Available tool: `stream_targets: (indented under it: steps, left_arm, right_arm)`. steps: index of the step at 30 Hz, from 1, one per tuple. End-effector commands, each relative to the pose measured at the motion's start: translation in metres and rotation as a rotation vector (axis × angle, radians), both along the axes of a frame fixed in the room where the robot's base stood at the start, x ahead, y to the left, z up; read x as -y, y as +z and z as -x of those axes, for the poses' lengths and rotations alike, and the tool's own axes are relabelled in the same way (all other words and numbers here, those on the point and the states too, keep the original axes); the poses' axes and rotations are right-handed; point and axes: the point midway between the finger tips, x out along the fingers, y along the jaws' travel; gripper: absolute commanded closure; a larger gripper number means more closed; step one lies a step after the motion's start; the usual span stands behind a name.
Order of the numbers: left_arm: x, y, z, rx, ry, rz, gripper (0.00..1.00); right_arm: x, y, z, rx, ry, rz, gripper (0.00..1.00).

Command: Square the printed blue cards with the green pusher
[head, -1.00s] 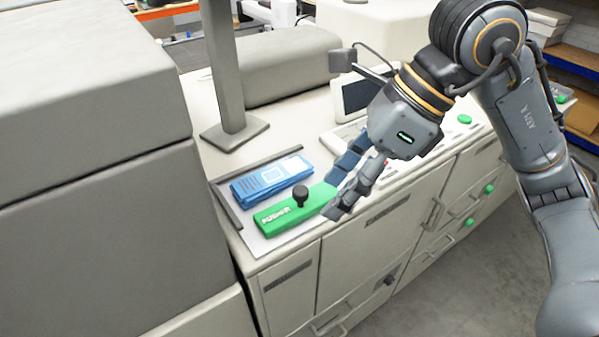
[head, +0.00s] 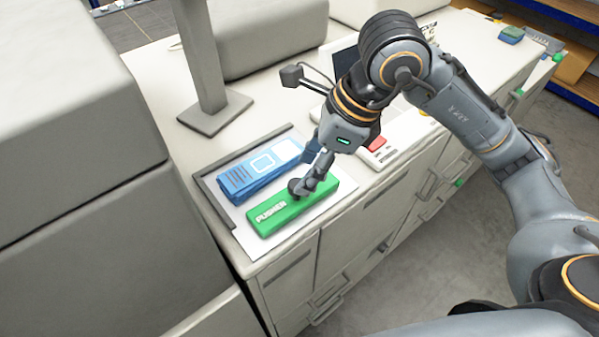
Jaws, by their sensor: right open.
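The blue cards (head: 255,172) lie in an uneven stack on a white sheet with dark edge rails at the counter's left end. The green pusher (head: 285,213), marked PUSHER, lies in front of the stack, roughly parallel to it. My right gripper (head: 299,187) is open, with its fingers down at the pusher's dark knob. The knob is mostly hidden by the fingers, so I cannot tell whether they touch it. My left gripper is not in view.
Dark rails (head: 215,203) edge the white sheet (head: 252,240) at its left and back. A grey post (head: 207,75) stands behind the cards. A large grey machine body (head: 75,150) fills the left side. A panel with a red button (head: 376,145) lies to the right.

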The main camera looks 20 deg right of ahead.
Motion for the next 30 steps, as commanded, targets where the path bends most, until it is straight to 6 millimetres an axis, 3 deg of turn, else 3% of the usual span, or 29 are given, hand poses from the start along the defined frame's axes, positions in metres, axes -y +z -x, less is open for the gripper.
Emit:
stream_targets:
  steps: [8, 19, 26, 27, 30]
  left_arm:
    - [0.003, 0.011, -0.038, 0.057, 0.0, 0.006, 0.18]
    - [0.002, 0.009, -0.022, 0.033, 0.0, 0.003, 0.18]
    - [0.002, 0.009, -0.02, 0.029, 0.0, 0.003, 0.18]
    - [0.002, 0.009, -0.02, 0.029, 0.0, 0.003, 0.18]
    - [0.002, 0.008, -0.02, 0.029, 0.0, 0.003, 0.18]
  right_arm:
    - [-0.013, -0.032, -0.005, -0.002, 0.001, -0.001, 0.48]
    - [-0.014, -0.038, -0.006, 0.001, 0.0, 0.0, 0.48]
    - [-0.014, -0.037, -0.006, 0.0, 0.0, 0.0, 0.95]
    - [-0.014, -0.037, -0.006, 0.0, 0.001, 0.0, 1.0]
    - [-0.015, -0.038, -0.007, 0.001, 0.001, -0.001, 1.0]
